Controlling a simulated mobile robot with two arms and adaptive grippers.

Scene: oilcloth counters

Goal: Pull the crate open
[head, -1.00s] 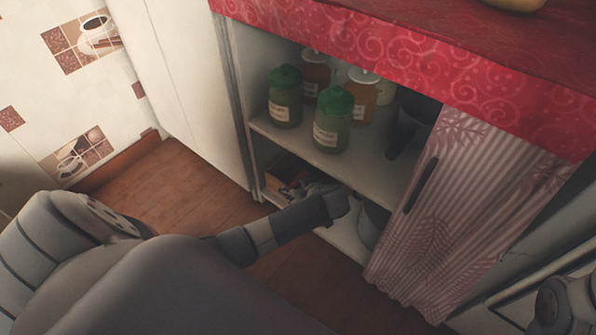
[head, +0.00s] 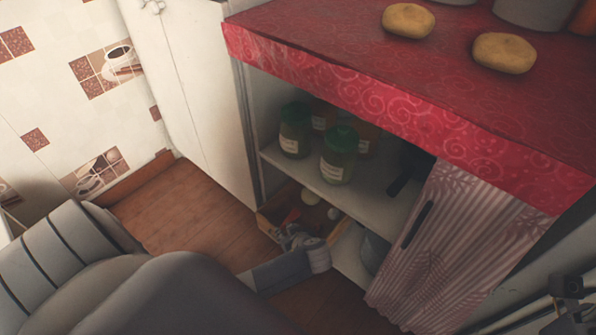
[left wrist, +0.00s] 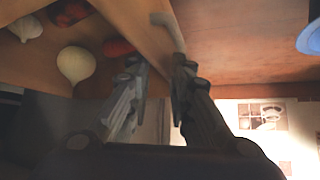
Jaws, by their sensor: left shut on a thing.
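The wooden crate (head: 274,208) sticks out from the low shelf of the cabinet, with pale round items and red ones inside. My left gripper (head: 297,238) is at the crate's front and is shut on it. In the left wrist view the crate's wall (left wrist: 130,22) runs between my left gripper's fingers (left wrist: 158,68), beside a grey bent handle (left wrist: 170,30). White bulbs and reddish items lie in the crate there. The exact contact is partly hidden by the fingers. At the lower right, a dark part of my right arm shows; its jaws cannot be made out.
Green-lidded jars (head: 340,155) stand on the shelf above the crate. A striped curtain (head: 430,250) hangs to the right. A white cabinet door (head: 195,95) is at the left. Bare wooden floor (head: 185,215) lies before the crate.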

